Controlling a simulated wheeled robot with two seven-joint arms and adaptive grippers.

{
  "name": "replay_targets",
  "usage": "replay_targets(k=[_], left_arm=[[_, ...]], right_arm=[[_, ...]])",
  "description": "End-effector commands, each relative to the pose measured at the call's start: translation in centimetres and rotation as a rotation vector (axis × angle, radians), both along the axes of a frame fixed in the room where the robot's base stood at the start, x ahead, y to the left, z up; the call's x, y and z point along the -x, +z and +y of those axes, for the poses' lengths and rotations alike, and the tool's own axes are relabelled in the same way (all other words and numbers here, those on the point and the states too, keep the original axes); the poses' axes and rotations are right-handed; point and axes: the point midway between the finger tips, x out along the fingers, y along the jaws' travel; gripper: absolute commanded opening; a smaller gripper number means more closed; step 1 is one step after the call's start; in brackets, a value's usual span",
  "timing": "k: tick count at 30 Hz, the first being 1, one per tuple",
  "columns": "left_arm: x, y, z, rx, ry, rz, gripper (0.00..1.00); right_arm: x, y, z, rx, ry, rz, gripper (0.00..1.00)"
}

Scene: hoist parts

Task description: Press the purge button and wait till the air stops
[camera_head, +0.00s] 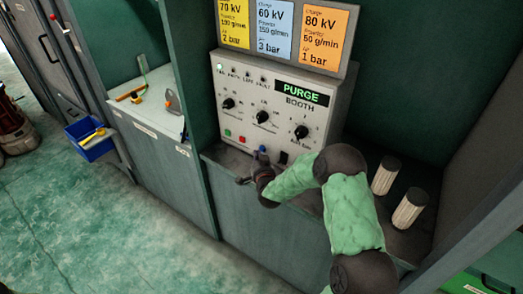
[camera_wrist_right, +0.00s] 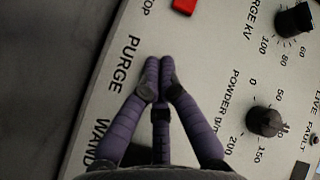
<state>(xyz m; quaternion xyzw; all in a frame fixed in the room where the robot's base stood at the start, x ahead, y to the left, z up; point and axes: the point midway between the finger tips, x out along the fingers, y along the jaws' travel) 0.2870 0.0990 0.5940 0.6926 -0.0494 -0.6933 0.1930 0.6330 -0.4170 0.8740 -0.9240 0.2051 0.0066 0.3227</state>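The grey control box (camera_head: 268,112) stands on the booth ledge, with knobs, lamps and buttons on its front. Its display (camera_head: 301,92) reads PURGE in green. A blue button (camera_head: 262,149) shows low on the panel, just above my right gripper (camera_head: 256,165). In the right wrist view my right gripper (camera_wrist_right: 158,68) has its purple fingertips together, with nothing seen between them. The tips are over the panel beside the printed PURGE label (camera_wrist_right: 124,64); the button by that label is hidden behind them. I cannot tell whether they touch it. My left gripper is not in view.
Red (camera_head: 241,139) and green (camera_head: 227,133) buttons sit left of the blue one; a black switch (camera_head: 283,157) sits right. Two pale ribbed cylinders (camera_head: 385,176) stand on the right ledge. Setting cards (camera_head: 275,27) stand above the box. A blue bin (camera_head: 90,139) hangs at left.

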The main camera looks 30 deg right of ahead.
Motion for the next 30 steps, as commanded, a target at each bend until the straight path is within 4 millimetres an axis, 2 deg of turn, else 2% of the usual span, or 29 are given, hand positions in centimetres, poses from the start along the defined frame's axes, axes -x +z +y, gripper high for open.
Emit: replay_targets(k=[14, 30], left_arm=[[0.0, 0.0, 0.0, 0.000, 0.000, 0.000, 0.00], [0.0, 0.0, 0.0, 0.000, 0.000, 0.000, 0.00]], right_arm=[[0.2, 0.0, 0.5, 0.000, 0.001, -0.001, 0.00], [1.9, 0.0, 4.5, 0.000, 0.001, -0.001, 0.00]])
